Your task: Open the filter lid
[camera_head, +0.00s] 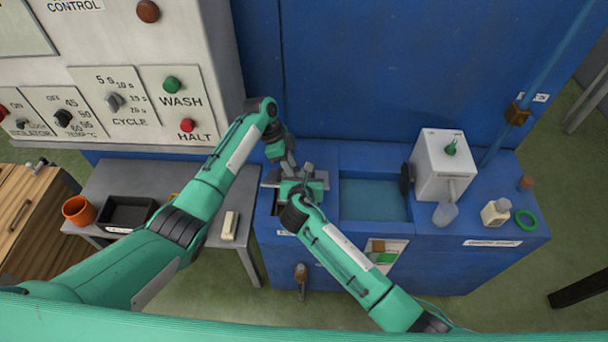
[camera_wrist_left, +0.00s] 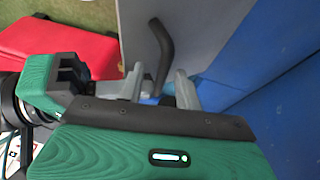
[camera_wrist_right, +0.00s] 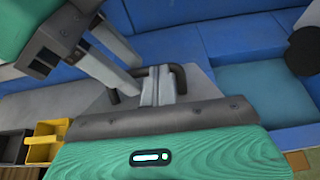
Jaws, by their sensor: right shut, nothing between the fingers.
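The filter lid is a grey plate (camera_wrist_right: 88,112) with a dark bent bar handle (camera_wrist_right: 180,76). In the head view both grippers cover most of it, at the left end of the blue bench. My left gripper (camera_head: 290,164) is open over the lid; in the left wrist view its fingers (camera_wrist_left: 161,86) stand apart, with the handle (camera_wrist_left: 162,48) showing between and beyond them. My right gripper (camera_head: 307,170) is shut and empty. In the right wrist view its closed fingers (camera_wrist_right: 158,90) overlap the handle; I cannot tell whether they touch it.
At left, a grey table (camera_head: 110,180) holds an orange pot (camera_head: 78,210) and a black tray (camera_head: 127,213). The arms are close together.

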